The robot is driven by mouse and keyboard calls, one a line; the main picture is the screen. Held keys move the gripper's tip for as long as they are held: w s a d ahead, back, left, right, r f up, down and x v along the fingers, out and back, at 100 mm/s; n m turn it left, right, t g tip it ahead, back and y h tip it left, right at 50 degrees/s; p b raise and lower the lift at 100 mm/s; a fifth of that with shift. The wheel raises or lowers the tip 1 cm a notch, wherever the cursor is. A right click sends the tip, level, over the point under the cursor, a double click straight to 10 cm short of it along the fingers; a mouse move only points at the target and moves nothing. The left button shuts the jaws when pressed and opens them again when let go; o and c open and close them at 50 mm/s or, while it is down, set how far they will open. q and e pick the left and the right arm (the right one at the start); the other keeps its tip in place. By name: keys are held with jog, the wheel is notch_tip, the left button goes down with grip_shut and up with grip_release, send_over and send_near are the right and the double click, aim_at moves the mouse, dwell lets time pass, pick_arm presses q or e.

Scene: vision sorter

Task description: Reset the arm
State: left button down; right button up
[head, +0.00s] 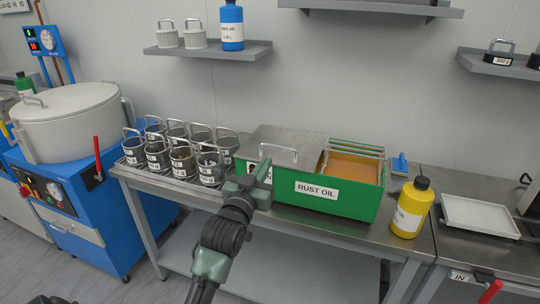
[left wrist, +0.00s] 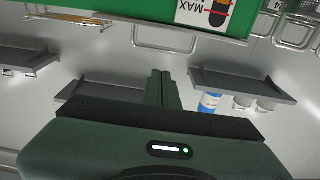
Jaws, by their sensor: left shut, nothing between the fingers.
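My left arm rises from the bottom middle of the head view. Its gripper (head: 263,170) is in front of the left part of the green RUST OIL tank (head: 351,204), and I cannot tell whether it touches the tank. In the left wrist view the two fingers (left wrist: 161,88) are together with nothing between them. The green tank edge (left wrist: 110,14) shows at the top of that view, with a MAX level label (left wrist: 206,14). My right gripper is in neither view.
Several metal baskets (head: 157,156) stand left of the tank on the steel table. A yellow bottle (head: 411,208) stands to its right, near a white tray (head: 480,216). A wall shelf (head: 207,50) holds a blue bottle (head: 231,28). A lidded drum (head: 67,120) is at left.

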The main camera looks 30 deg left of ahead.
pick_arm(q)
jog(key=s+d+f+m+g+h, duration=0.1)
jog(key=d+f+g, duration=0.1)
jog(key=f, duration=0.9)
jog(key=d+f+g+h, duration=0.1)
jog(key=d+f+g, duration=0.1)
jog(key=f, duration=0.9)
jog(key=s+d+f+g+h, duration=0.1)
jog(key=s+d+f+g, duration=0.15)
jog(key=f, duration=0.55)
jog(key=s+d+f+m+g, duration=0.1)
jog(key=s+f, duration=0.3)
jog(key=f, duration=0.3)
jog(key=s+d+f+g+h, duration=0.1)
jog(key=s+d+f, duration=0.15)
jog(key=f, duration=0.55)
jog(key=s+d+f+m+g, duration=0.25)
jog(key=s+f+g, duration=0.25)
jog(key=s+f, duration=1.35)
jog(key=s+f+g, duration=0.2)
jog(key=s, duration=0.9)
jog(key=s+d+f+g, duration=0.1)
jog(key=s+f+g, duration=0.1)
jog(key=s, duration=0.9)
jog(key=shift+d+f, duration=0.25)
jog(key=shift+f, duration=0.4)
